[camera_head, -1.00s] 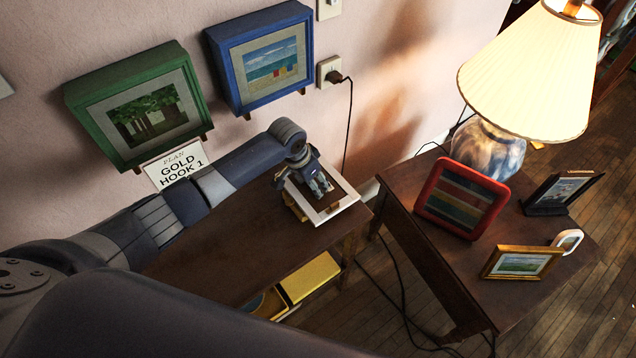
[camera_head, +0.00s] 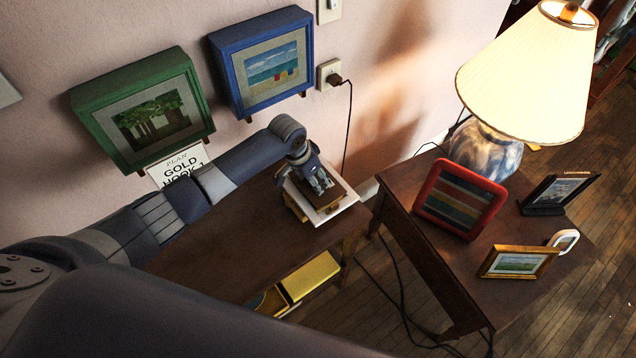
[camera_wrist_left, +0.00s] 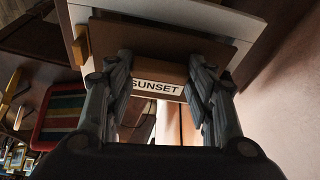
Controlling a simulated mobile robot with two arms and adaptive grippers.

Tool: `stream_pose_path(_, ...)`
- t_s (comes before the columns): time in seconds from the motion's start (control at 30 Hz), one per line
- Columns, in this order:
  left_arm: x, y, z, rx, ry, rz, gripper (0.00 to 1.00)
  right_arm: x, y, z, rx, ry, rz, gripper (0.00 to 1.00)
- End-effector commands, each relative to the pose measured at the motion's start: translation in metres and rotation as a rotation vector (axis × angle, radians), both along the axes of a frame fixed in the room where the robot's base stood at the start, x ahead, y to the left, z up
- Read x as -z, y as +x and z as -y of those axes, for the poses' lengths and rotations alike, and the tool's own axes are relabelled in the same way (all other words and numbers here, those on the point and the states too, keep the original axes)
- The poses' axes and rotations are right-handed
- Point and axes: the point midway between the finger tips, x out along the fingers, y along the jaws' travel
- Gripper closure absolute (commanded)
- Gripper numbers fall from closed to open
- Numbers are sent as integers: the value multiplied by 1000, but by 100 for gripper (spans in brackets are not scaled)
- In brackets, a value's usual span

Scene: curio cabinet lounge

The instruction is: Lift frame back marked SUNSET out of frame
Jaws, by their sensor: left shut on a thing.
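The frame back (camera_head: 325,200) is a brown board over the white frame (camera_head: 345,203) on the low table. The pale frame (camera_wrist_left: 215,20) shows behind the board. My left gripper (camera_head: 317,184) is shut on the frame back's block, with its fingers (camera_wrist_left: 160,90) on either side of the label. I cannot tell how wide the gap between board and frame is. My right gripper is out of view.
A green picture box (camera_head: 90,125) and a blue one (camera_head: 225,75) hang on the wall behind. A side table at right holds a red frame (camera_head: 423,203), small frames and a lamp (camera_head: 525,75).

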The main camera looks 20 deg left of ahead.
Motion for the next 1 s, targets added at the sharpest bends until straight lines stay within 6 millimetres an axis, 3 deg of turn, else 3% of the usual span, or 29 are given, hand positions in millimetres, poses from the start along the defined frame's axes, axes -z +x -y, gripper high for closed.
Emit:
stream_pose_path(0.5,-30,0,0,0,-1,0,74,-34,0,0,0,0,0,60)
stream_pose_path(0.87,-31,0,0,-2,0,1,74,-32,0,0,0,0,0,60)
stream_pose_path(1.0,-49,4,4,-34,-1,8,74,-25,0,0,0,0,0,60)
